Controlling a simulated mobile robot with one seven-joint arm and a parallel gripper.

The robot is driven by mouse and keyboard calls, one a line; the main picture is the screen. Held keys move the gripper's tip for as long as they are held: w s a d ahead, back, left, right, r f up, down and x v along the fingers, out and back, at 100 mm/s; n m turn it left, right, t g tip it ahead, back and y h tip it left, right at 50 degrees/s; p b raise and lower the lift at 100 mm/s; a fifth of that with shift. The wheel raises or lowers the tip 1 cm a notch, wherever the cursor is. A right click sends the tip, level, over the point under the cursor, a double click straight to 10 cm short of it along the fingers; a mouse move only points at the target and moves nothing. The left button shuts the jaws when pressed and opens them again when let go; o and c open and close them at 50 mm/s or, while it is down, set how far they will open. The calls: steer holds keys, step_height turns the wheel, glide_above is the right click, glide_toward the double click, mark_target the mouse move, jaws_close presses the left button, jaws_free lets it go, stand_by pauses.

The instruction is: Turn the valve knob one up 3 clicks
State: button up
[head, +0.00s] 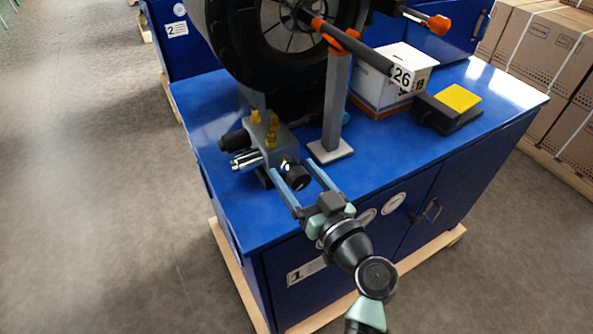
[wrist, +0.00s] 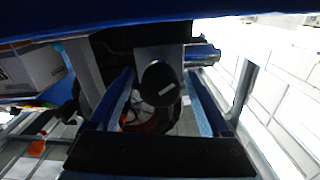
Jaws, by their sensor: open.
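The valve knob (head: 297,179) is a round black knob on the front of a grey metal valve block (head: 262,150) with brass fittings on top. In the wrist view the knob (wrist: 158,88) faces me and carries a short pale mark, tilted. My gripper (head: 291,167) is open, its two long blue-grey fingers on either side of the knob. In the wrist view my gripper (wrist: 160,76) shows a gap between each finger and the knob. I cannot tell how deep the knob sits between the fingers.
The block stands at the left front of a blue cabinet (head: 228,217) marked 1. A grey post (head: 333,105) rises just right of it, and a large black crimper head (head: 285,60) stands behind. A white box (head: 393,82) and a yellow-topped pedal (head: 459,98) are at the right.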

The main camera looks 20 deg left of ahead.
steer(key=shift+w+a, duration=0.15)
steer(key=shift+c, duration=0.4)
jaws_close()
